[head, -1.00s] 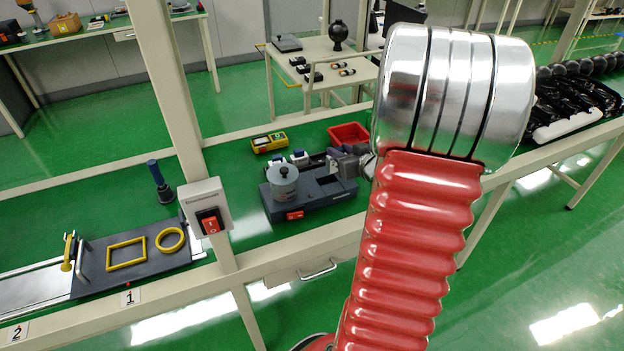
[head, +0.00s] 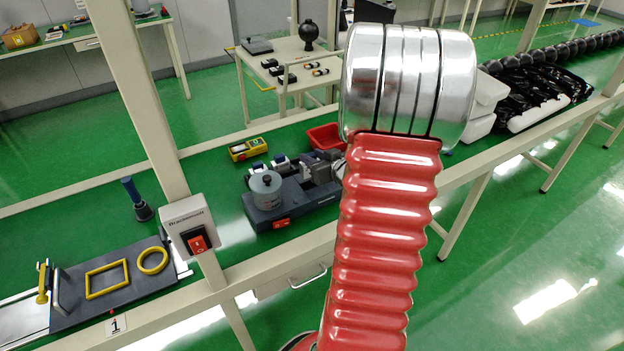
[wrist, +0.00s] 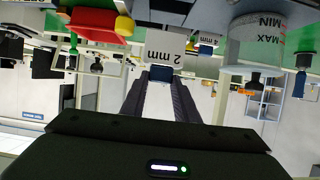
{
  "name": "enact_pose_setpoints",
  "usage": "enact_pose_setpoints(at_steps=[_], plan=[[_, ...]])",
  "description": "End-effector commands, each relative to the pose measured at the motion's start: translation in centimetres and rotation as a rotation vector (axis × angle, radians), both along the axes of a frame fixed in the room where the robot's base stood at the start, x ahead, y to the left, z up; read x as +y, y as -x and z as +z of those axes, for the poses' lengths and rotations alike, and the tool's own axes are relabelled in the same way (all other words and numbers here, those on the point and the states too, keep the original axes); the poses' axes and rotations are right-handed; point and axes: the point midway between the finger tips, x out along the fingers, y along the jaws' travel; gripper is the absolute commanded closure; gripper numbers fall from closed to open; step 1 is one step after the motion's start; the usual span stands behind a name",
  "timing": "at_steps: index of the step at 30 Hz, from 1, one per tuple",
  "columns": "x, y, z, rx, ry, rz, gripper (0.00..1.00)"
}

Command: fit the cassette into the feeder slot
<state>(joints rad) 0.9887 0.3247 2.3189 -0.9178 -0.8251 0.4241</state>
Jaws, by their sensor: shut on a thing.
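The feeder machine (head: 308,208) is a dark grey block with a red switch and a lidded round pot (head: 267,190). Two small white cassettes with blue parts (head: 257,170) (head: 280,161) stand at its back edge. My gripper (head: 322,166) is at the machine's right end, partly behind my red arm. In the wrist view, upside down, my gripper's dark fingers (wrist: 160,80) are shut on the blue tab of a white cassette marked 2 mm (wrist: 166,48). A cassette marked 4 mm (wrist: 207,40) is beside it. I cannot make out the slot or whether the held cassette touches it.
A red bin (head: 326,134) and a yellow device (head: 248,149) stand behind the machine. A post with a switch box (head: 190,226) rises at the left front. A dark plate with yellow shapes (head: 88,296) lies further left.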

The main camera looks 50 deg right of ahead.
Motion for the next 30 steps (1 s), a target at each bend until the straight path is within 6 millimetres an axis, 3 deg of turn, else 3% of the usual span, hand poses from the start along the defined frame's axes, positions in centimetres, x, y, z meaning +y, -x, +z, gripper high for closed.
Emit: enact_pose_setpoints(at_steps=[6,20,30], plan=[[0.0,0.0,-2.6,0.001,-0.002,0.001,0.98],[0.1,-0.1,-3.1,0.0,-0.001,0.002,0.98],[0.2,0.0,-6.7,0.007,-0.005,0.002,1.0]])
